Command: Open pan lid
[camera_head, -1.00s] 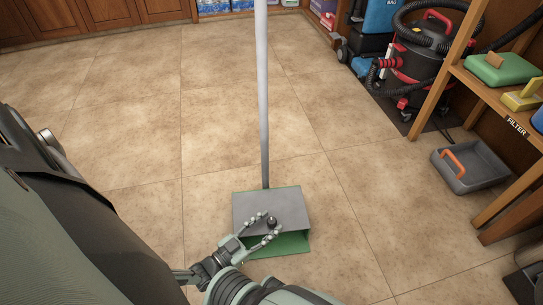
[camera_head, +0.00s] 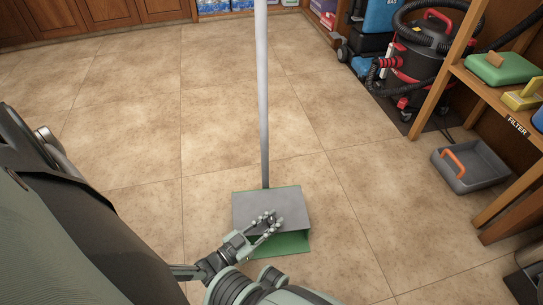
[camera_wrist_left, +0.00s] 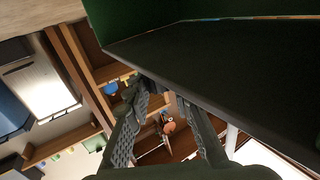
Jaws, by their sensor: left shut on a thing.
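The dustpan (camera_head: 293,243) stands on the tiled floor, green inside, with a long grey upright handle (camera_head: 263,100). Its grey lid (camera_head: 250,206) is tilted over the green body, and a green gap shows below its front edge. My left gripper (camera_head: 271,218) is at the front of the lid, its fingers shut on the lid's small dark knob, which they mostly hide. In the left wrist view the gripper (camera_wrist_left: 160,95) is beside a large dark panel (camera_wrist_left: 215,70), its fingertips close to the panel's edge. My right gripper is not in view.
A red and black vacuum cleaner (camera_head: 428,60) stands at the back right. A wooden shelf (camera_head: 490,85) with a green box (camera_head: 503,69) is on the right, a grey tray (camera_head: 470,168) with an orange handle beside it. The floor left of the dustpan is clear.

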